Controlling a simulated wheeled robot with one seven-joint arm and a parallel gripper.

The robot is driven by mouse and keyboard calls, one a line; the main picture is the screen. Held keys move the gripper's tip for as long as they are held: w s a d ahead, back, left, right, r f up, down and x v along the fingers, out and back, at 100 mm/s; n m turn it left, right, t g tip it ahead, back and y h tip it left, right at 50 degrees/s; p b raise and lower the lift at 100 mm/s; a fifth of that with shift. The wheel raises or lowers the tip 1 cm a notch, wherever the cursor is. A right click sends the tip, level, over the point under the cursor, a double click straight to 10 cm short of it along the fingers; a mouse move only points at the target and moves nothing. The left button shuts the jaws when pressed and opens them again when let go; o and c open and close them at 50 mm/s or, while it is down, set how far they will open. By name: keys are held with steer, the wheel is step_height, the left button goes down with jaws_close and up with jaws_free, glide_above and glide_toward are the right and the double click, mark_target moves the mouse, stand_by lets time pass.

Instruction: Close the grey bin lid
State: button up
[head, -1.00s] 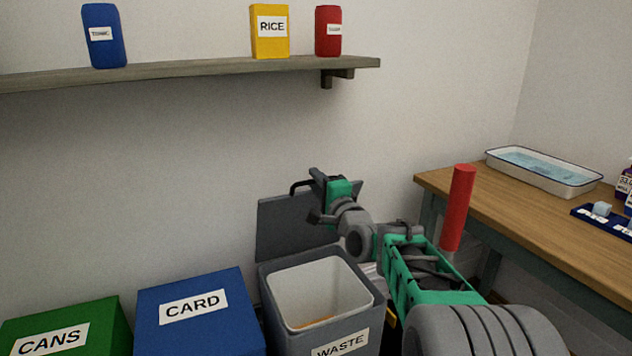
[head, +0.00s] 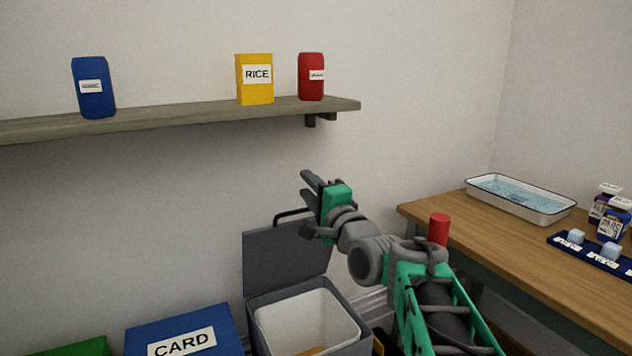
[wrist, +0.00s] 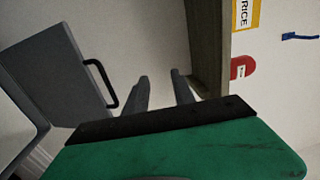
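The grey waste bin (head: 360,348) stands on the floor with its lid (head: 285,262) swung up against the wall, open. The lid shows a black handle (head: 293,213) at its top edge. In the wrist view the lid (wrist: 55,75) is at the left, its handle (wrist: 108,85) facing the fingers. My gripper (head: 308,204) is above and to the right of the lid's top edge in the head view. Its two fingers (wrist: 161,88) are apart with nothing between them, and it appears clear of the handle.
A blue CARD bin (head: 185,318) and green bin (head: 85,347) stand left of the grey bin. A wall shelf (head: 190,115) with a blue container, yellow RICE box and red container is overhead. A wooden table (head: 500,250) with a tray (head: 520,200) is at right.

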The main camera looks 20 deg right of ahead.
steer(key=s, duration=0.3)
steer(key=s+r+p, duration=0.1)
steer(key=s, duration=0.1)
steer(key=shift+a, duration=0.2)
